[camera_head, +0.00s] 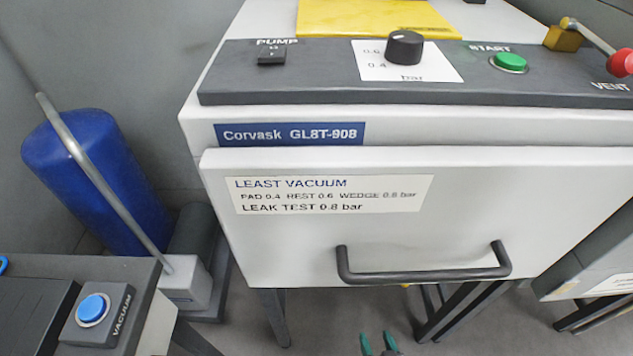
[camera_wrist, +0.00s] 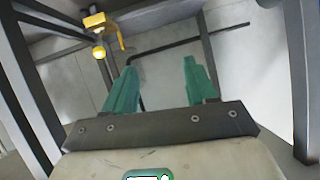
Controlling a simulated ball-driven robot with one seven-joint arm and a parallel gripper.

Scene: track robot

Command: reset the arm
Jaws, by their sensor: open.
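My gripper (camera_head: 378,343) shows at the bottom edge of the head view, below the drawer handle of the machine. Only its green fingertips are in that view; the rest of the arm is out of frame. In the wrist view my gripper (camera_wrist: 160,88) has its two green fingers apart, with nothing between them. The fingers do not touch anything that I can see.
A white machine front (camera_head: 300,240) with a dark bar handle (camera_head: 425,275) stands ahead. Its panel has a black knob (camera_head: 404,47) and a green button (camera_head: 510,62). A blue tank (camera_head: 95,180) is at left. A yellow valve (camera_wrist: 97,22) and dark legs show in the wrist view.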

